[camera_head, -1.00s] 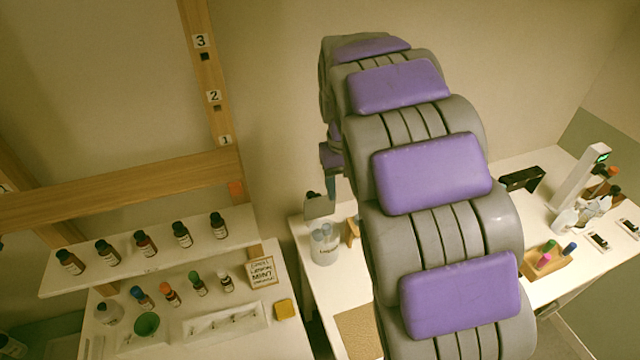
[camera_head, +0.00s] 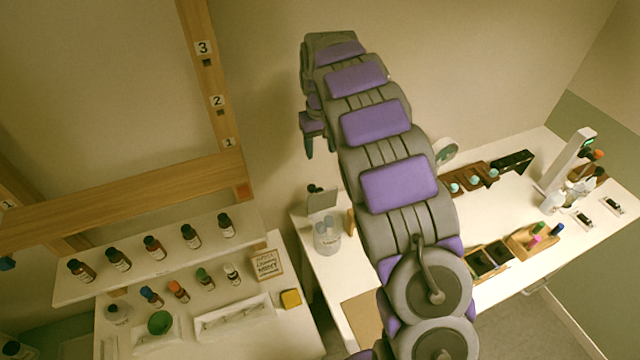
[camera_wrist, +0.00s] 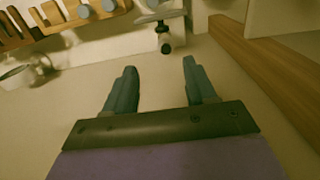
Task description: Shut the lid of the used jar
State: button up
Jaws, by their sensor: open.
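The label is too small to read. My gripper (camera_head: 308,148) is above and behind the jar in the head view, apart from it, fingers pointing down. In the wrist view my gripper (camera_wrist: 157,78) has its two blue fingers spread with nothing between them.
A shelf (camera_head: 155,268) with several dark bottles is at left, beside a wooden post (camera_head: 205,75). On the right-hand table are a wooden rack (camera_head: 462,184), a marker holder (camera_head: 520,242) and a white stand (camera_head: 568,160). My arm hides part of the table.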

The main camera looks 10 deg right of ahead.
aim_at(321, 198)
jog(key=f, duration=0.5)
jog(key=f+p, duration=0.1)
jog(key=f, duration=0.9)
jog(key=shift+s+a+f, duration=0.1)
jog(key=shift+s+f, duration=0.15)
jog(key=shift+a+f, duration=0.15)
jog(key=shift+f, duration=0.1)
jog(key=shift+c, duration=0.4)
grip_shut()
